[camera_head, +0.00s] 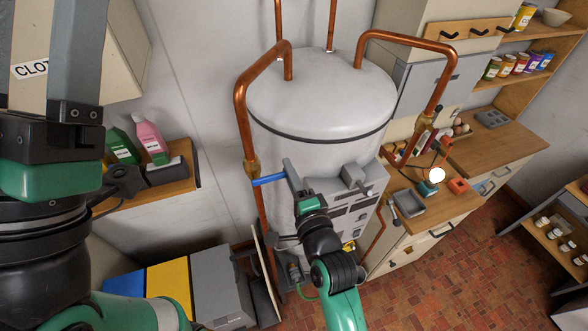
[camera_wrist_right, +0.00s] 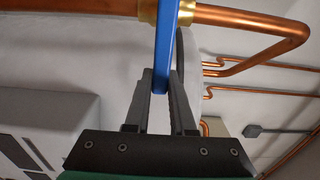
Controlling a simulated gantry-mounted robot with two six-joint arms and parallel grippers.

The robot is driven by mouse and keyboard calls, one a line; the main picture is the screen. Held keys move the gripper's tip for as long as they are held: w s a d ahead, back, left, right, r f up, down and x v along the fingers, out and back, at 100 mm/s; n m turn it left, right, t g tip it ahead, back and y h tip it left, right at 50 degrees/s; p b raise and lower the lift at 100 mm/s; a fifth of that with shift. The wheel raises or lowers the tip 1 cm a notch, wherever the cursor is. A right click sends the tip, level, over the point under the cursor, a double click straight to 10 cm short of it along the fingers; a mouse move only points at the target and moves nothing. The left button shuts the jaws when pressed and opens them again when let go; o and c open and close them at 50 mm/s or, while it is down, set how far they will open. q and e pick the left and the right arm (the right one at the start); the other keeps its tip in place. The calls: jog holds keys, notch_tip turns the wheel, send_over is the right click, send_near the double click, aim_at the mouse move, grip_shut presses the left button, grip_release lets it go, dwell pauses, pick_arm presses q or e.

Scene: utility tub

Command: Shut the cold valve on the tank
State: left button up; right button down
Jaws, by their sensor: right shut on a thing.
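The white tank (camera_head: 322,100) stands in the middle of the head view. A brass valve (camera_head: 252,167) sits on the vertical copper pipe at its left side. Its blue lever (camera_head: 267,180) points right and lies across the pipe. My right gripper (camera_head: 290,178) is shut on the lever's free end. In the right wrist view the blue lever (camera_wrist_right: 165,45) runs between the fingers of my right gripper (camera_wrist_right: 160,88), up to the brass valve (camera_wrist_right: 186,12), roughly square to the pipe. My left arm fills the left edge; I cannot make out its gripper's fingertips.
Another brass valve (camera_head: 424,123) is on the right copper pipe (camera_head: 440,85). A grey panel (camera_head: 350,200) is on the tank's front, close to my right arm. A wall shelf (camera_head: 150,191) with bottles is at left. A wooden counter (camera_head: 430,200) with small items is at right.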

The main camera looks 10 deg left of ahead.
jog(key=shift+f, duration=0.1)
dwell(0.3)
jog(key=c, duration=0.8)
grip_release()
jog(key=shift+o, duration=0.2)
jog(key=shift+s, duration=0.1)
jog(key=p+v, duration=0.1)
jog(key=v, duration=1)
jog(key=shift+s+d, duration=0.15)
jog(key=shift+s, duration=0.05)
